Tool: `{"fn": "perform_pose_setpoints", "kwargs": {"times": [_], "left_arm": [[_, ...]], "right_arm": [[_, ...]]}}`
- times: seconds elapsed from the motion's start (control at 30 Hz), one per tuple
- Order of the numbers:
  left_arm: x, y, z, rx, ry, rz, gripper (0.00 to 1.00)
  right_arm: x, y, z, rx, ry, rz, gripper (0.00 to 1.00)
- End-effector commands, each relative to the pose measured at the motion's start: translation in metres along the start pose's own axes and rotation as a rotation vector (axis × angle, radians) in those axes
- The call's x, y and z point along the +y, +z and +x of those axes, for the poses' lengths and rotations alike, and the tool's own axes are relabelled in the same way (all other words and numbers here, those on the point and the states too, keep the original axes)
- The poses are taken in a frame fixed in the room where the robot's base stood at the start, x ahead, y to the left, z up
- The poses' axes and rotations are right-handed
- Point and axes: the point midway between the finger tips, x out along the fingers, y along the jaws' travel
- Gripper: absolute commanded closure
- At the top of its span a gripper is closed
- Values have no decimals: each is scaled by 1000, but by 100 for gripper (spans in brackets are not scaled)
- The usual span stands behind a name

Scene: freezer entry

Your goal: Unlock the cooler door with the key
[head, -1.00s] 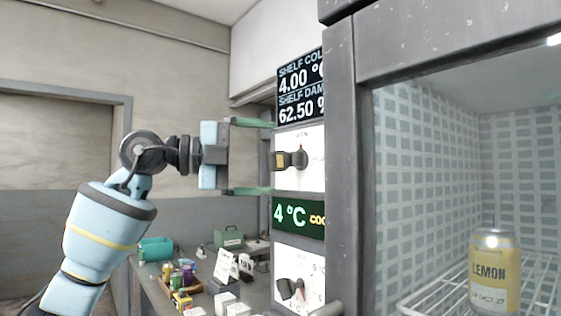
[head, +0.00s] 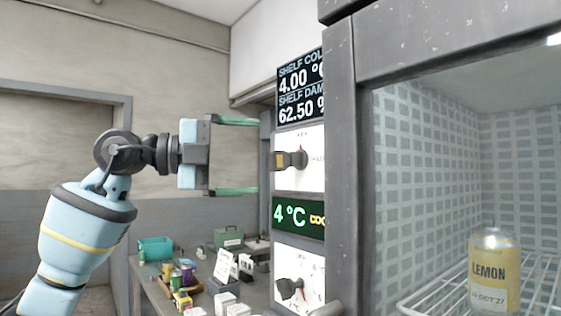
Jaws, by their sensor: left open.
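My left gripper (head: 258,157) is open and empty, its green fingers pointing right toward the cooler's control column. A key-like piece with a yellow tag (head: 281,160) sits in the upper white lock panel (head: 312,175), just right of my fingertips and apart from them. The cooler (head: 341,200) has a grey frame on the right, and its inside with a wire shelf shows through the opening or glass; I cannot tell which. My right gripper is not in view.
A lower white dial panel (head: 313,265) sits under a green 4 °C display (head: 297,217). A yellow LEMON can (head: 494,272) stands on the wire shelf (head: 440,292). A cluttered table (head: 155,290) is behind at lower left. Free air surrounds my left arm.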

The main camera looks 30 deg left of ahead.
Motion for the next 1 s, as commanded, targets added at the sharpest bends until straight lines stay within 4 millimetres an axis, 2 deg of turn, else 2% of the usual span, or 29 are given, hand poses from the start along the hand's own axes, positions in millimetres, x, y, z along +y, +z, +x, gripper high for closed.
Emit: {"fn": "perform_pose_setpoints", "kwargs": {"times": [1.0], "left_arm": [[0,-13,-32,0,1,0,5]], "right_arm": [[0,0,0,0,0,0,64]]}}
